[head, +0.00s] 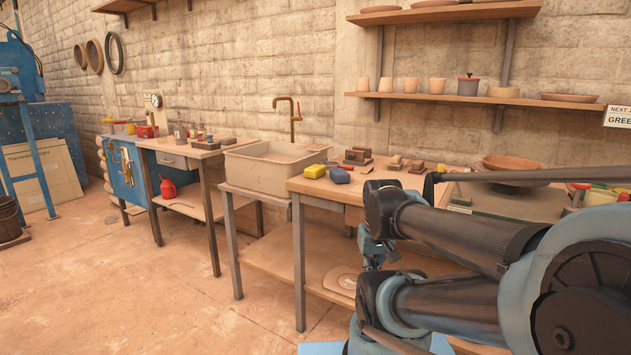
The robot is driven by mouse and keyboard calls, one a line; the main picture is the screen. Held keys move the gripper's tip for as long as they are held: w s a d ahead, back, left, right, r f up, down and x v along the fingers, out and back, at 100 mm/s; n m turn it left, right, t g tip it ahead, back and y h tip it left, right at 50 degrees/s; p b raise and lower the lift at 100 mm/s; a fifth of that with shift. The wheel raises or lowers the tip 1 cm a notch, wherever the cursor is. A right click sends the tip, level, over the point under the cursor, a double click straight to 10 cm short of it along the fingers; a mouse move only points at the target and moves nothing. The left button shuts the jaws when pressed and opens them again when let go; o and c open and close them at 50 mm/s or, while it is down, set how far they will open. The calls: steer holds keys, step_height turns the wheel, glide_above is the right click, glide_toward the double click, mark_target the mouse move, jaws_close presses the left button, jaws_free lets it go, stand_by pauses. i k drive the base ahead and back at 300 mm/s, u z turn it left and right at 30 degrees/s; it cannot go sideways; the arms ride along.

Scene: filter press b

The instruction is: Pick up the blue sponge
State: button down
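The blue sponge (340,176) lies on the wooden workbench top (330,189), near its left front part. A yellow sponge (314,171) lies just left of it, close by. My arm reaches in from the right. My gripper (373,260) hangs in front of the bench, lower than its top and to the right of the blue sponge in the picture. It is small and partly covered by my arm links, so I cannot see whether its fingers are open or shut. The blue sponge looks clear of it.
Brown blocks (357,156) stand behind the sponges, with smaller ones to the right. A stone sink (275,167) with a brass tap (291,118) adjoins the bench on the left. A lower shelf (280,262) runs beneath. Open floor (130,290) lies at the left.

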mark_target(338, 175)
steer(key=z, duration=0.8)
steer(key=k, duration=1)
steer(key=u, duration=0.3)
steer(key=i, duration=1.35)
steer(key=u, duration=0.05)
